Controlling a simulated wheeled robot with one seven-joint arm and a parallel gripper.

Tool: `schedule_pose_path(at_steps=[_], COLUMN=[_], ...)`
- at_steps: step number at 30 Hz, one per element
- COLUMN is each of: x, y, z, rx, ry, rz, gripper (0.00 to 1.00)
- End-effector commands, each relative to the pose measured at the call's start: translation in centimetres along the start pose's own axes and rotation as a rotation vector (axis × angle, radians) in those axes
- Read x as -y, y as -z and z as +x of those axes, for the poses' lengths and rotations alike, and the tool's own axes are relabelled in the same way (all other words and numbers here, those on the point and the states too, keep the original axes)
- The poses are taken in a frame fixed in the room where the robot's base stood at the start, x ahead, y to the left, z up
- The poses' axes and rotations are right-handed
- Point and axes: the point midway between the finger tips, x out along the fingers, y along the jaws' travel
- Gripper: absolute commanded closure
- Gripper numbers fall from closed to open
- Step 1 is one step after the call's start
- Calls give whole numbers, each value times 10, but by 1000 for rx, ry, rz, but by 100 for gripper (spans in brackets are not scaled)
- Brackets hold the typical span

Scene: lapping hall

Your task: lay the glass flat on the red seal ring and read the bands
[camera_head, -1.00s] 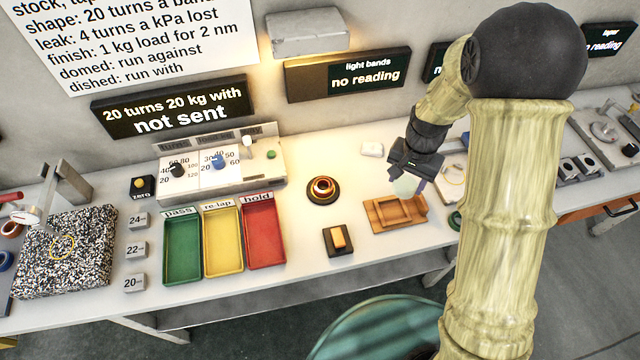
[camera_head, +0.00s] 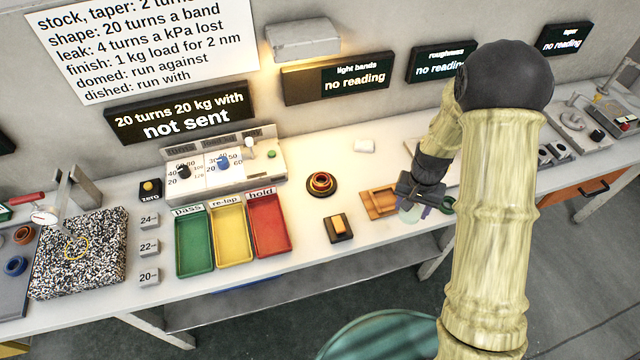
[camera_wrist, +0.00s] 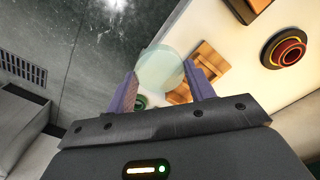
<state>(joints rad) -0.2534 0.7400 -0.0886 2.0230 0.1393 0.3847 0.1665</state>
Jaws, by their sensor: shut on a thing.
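The glass (camera_wrist: 160,68) is a clear, pale green round disc. My gripper (camera_wrist: 163,90) is shut on it, with purple fingers on either side. In the head view my gripper (camera_head: 415,200) and the glass (camera_head: 411,215) are near the right end of a wooden cradle (camera_head: 370,207), toward the table's front edge. The red seal ring (camera_head: 322,180) sits on a round dark stand to the left, apart from the glass. It also shows in the wrist view (camera_wrist: 290,47) at upper right. The light bands display (camera_head: 352,80) reads "no reading".
A dark block with an orange top (camera_head: 339,228) stands in front of the ring. Green, yellow and red trays (camera_head: 268,250) lie further left. A white block (camera_head: 364,146) is behind. A green ring-like thing (camera_head: 447,205) lies right of my gripper. The tabletop around the ring stand is clear.

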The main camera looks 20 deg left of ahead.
Motion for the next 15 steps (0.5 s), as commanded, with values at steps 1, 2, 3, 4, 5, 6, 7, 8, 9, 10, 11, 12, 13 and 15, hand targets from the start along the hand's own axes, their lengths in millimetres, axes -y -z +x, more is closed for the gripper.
schedule_pose_path(at_steps=[1, 2, 3, 4, 5, 6, 7, 8, 9, 10, 11, 12, 13, 15], x=[-7, -9, -13, -16, -20, -24, -28, -31, -36, -40, -44, -50, -53, -61], y=[2, 2, 3, 4, 5, 6, 6, 7, 7, 8, 8, 8, 8, 8], z=[9, 14, 20, 25, 31, 37, 44, 49, 58, 64, 72, 83, 92, 114], rx=[2, 2, 3, 3, 3, 3, 3, 3, 4, 4, 4, 5, 5, 5], ry=[-1, -1, -1, -1, 0, 0, 0, 1, 1, 1, 1, 2, 3, 4], rz=[-4, -11, -17, -23, -28, -36, -40, -46, -51, -57, -62, -68, -73, -84], gripper=[72, 72, 72, 72, 72, 72, 72, 72, 72, 72, 72, 72, 72, 72])
